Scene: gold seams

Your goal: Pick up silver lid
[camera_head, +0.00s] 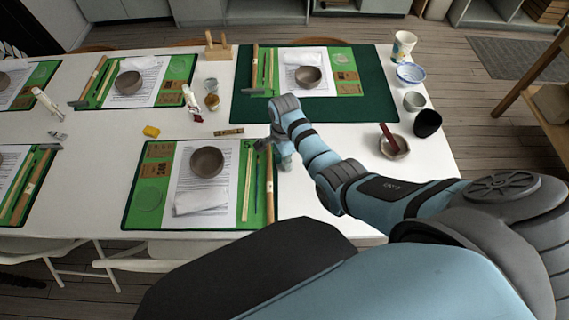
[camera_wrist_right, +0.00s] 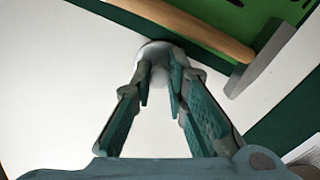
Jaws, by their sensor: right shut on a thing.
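My right gripper (camera_head: 283,157) is low over the white table, just right of the near green mat's upper right corner. In the right wrist view its two fingers (camera_wrist_right: 160,72) are shut on a small round, silvery-white thing (camera_wrist_right: 154,48), which I take to be the silver lid. Only part of it shows between and beyond the fingertips. In the head view the arm and gripper hide it. I cannot tell whether it is clear of the table or what is under it. My left gripper is not in view.
A hammer (camera_wrist_right: 190,24) lies close to the held thing. The near mat (camera_head: 135,195) holds a dark bowl (camera_head: 207,162). Small jars (camera_head: 212,101) stand further back.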

